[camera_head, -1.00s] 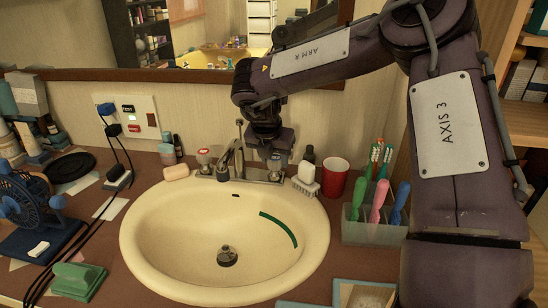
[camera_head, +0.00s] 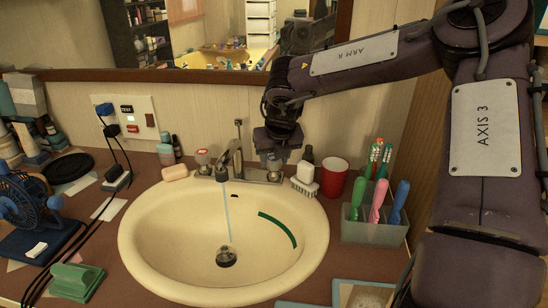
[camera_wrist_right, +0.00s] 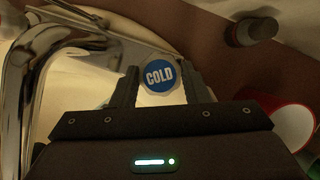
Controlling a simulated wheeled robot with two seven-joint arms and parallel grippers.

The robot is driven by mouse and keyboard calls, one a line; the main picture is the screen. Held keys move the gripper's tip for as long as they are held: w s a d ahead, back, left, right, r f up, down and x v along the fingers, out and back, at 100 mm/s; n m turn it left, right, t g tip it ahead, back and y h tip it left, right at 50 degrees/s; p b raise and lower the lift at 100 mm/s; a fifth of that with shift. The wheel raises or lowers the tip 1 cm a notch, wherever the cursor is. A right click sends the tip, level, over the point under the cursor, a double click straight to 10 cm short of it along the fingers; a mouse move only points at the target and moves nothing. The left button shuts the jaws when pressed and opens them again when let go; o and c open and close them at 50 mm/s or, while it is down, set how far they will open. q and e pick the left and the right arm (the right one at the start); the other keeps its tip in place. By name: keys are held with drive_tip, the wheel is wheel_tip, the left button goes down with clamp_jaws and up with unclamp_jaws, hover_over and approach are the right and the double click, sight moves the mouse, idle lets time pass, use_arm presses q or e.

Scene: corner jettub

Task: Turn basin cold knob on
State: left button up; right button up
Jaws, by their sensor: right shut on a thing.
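The cold knob (camera_wrist_right: 159,76) has a blue cap marked COLD in the right wrist view. It sits between the two fingers of my right gripper (camera_wrist_right: 160,88), which is shut on it. In the head view my right gripper (camera_head: 273,158) comes down from above onto the right end of the faucet and mostly hides the knob. The chrome faucet (camera_head: 236,160) stands behind the basin (camera_head: 150,240). A thin stream of water (camera_head: 228,215) falls from its spout toward the drain (camera_head: 226,257). My left gripper is not in view.
The other knob (camera_head: 203,157) has a red mark. A soap bar (camera_head: 175,172) lies on the left rim. A white brush (camera_head: 305,180), a red cup (camera_head: 333,177) and a toothbrush holder (camera_head: 372,230) stand close on the right. A mirror (camera_head: 210,75) is behind.

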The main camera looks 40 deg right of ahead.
drive_tip(key=shift+n, duration=0.7)
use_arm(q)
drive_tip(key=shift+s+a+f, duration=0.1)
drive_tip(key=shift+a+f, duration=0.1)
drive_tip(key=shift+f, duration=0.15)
use_arm(e)
drive_tip(key=shift+y, duration=0.3)
drive_tip(key=o, duration=1)
drive_tip(key=shift+c, duration=0.2)
